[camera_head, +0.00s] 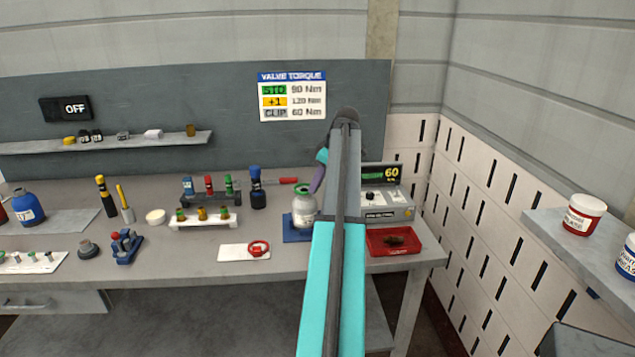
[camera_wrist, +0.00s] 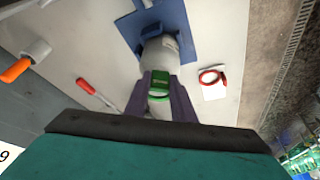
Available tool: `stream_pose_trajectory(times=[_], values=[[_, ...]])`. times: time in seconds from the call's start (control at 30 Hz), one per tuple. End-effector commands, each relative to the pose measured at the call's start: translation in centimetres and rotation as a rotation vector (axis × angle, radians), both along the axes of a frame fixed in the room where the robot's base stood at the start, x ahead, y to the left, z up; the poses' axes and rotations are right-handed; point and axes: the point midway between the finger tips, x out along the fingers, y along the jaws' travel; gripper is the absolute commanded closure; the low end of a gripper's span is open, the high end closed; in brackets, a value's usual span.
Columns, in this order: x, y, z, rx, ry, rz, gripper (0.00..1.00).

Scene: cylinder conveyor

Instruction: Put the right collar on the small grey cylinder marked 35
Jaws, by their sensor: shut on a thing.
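The small grey cylinder (camera_head: 304,210) stands upright on a blue pad (camera_head: 289,229); it also shows in the wrist view (camera_wrist: 159,52). I cannot read its mark. My gripper (camera_wrist: 160,93) is over the cylinder's top, its purple fingers shut on a green piece (camera_wrist: 161,80). A green ring (camera_wrist: 160,97) shows just below that piece in the wrist view. Green also shows at the cylinder's top in the head view; I cannot tell whether it is around the neck or only above it. A red collar (camera_head: 258,247) lies on a white card (camera_head: 231,252) left of the pad.
A grey device reading 60 (camera_head: 388,206) and a red tray (camera_head: 377,249) with a dark part stand right of the cylinder. A torque chart (camera_head: 292,96) hangs behind.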

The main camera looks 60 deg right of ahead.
Motion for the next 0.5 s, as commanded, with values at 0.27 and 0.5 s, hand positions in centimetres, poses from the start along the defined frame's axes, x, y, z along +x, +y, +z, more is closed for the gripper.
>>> stream_pose_trajectory(times=[0.27,0.5], values=[[-0.02,-0.01,-0.51,0.000,0.000,0.000,0.99],[-0.03,-0.02,-0.89,0.000,0.000,0.000,0.99]])
